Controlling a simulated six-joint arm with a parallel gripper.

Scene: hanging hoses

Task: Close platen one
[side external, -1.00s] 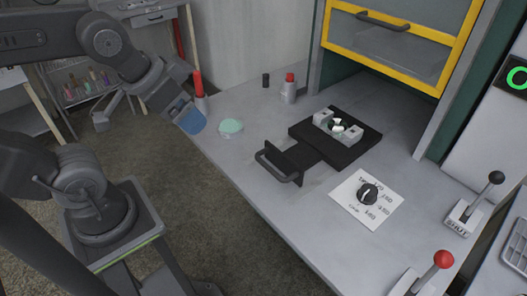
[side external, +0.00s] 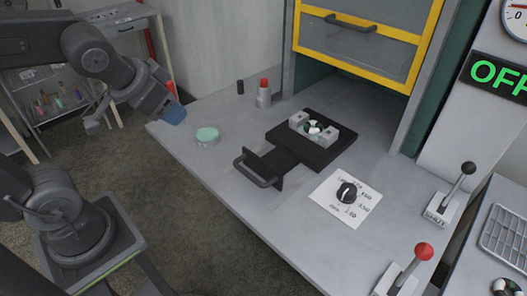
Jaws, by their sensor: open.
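A black-knobbed lever (side external: 459,184) with a small label stands at the right, and a red-knobbed lever (side external: 412,265) stands at the front right. Which part is platen one cannot be told. My gripper (side external: 171,111) is open, with a blue part at its end, over the bench's far left corner. It is apart from the plate and levers.
A dial (side external: 347,193) sits on a white card. A green lit sign (side external: 501,76) is at the right. The bench's front left is clear.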

